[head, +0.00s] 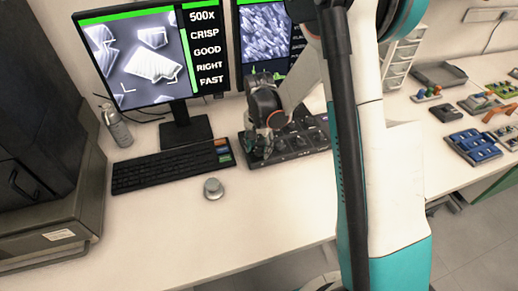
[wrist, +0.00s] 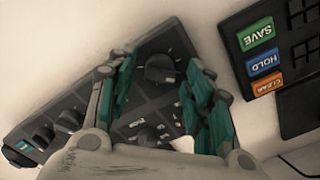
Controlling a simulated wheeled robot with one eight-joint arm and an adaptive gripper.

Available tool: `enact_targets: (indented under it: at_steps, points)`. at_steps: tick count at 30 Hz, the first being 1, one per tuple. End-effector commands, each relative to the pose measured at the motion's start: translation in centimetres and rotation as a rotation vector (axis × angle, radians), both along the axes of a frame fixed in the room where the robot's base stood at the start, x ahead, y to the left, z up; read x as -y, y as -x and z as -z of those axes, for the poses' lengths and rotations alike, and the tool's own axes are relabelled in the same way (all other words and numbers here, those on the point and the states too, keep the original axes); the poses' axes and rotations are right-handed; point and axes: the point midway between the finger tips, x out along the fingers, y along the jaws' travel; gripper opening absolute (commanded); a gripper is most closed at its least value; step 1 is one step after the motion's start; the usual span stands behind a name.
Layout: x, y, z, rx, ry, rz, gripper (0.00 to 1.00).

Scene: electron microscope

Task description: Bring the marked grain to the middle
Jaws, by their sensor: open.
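The left monitor (head: 140,60) shows pale grains on grey. A large bright grain (head: 152,65) is near the picture's middle, with white corner marks below it. Text beside it reads 500X, CRISP, GOOD, RIGHT, FAST. The dark control panel (head: 318,146) lies on the desk and has several knobs. My gripper (head: 262,146) is low over the panel's left end. In the wrist view my gripper (wrist: 162,80) is open, its teal-padded fingers on either side of a dark round knob (wrist: 160,68). I cannot tell whether they touch it.
A keyboard (head: 168,170) with SAVE, HOLD and CLEAR keys (wrist: 262,62) lies left of the panel. A small silver round object (head: 213,188) sits in front. A second monitor (head: 262,32) stands behind my arm. A spray bottle (head: 116,125) is at left.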

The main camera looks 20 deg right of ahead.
Motion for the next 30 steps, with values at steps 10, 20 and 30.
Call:
enact_targets:
  at_steps: [10,20,30]
  points:
    - [0.0,0.0,0.29,0.0,0.0,0.0,0.45]
    - [0.0,0.0,0.29,0.0,0.0,0.002,0.03]
    - [-0.01,0.01,0.32,0.0,0.0,0.198,0.03]
